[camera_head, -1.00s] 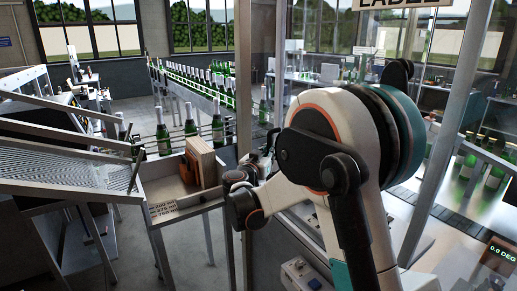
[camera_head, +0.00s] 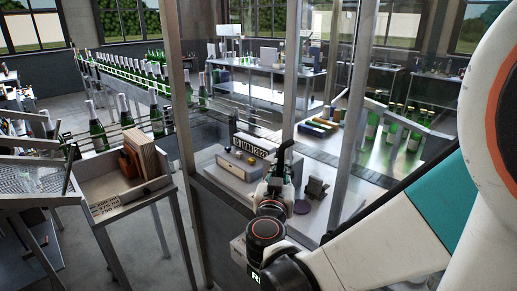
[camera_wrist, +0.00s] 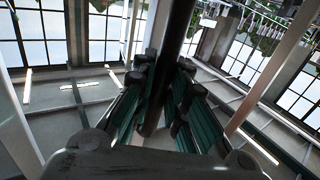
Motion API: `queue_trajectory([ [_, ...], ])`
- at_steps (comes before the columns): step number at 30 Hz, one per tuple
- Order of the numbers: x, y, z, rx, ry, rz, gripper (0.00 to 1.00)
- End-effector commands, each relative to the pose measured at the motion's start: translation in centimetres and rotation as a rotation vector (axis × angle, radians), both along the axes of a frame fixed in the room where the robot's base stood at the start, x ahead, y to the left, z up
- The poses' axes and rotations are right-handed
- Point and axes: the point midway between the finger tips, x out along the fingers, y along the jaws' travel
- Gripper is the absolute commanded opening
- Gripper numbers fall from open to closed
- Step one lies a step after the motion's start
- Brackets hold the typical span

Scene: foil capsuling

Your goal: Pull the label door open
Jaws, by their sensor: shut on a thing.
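The label door is a clear panel with grey metal uprights; one upright (camera_head: 293,60) stands just above my gripper in the head view. I cannot tell how far the door stands open. My gripper (camera_head: 283,168) is shut on a dark upright bar, which looks like the door handle. In the wrist view the dark bar (camera_wrist: 172,50) runs down between the two fingers of my gripper (camera_wrist: 160,82).
A grey post (camera_head: 183,150) stands left of my gripper. Behind the clear panels, a grey machine (camera_head: 238,165) with a lettered plate sits on a bench. Green bottles (camera_head: 155,110) line a conveyor.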

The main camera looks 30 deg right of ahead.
Motion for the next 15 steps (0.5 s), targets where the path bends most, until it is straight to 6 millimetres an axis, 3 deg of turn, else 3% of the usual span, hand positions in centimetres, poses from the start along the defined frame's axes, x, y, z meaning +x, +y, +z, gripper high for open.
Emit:
queue_trajectory([
  [1,-1.8,-0.5,0.1,0.001,-0.001,-0.003,0.0],
  [6,-4.8,-1.5,0.1,0.001,-0.001,-0.003,0.0],
  [15,-6.9,-2.1,0.0,0.001,-0.001,-0.001,0.0],
])
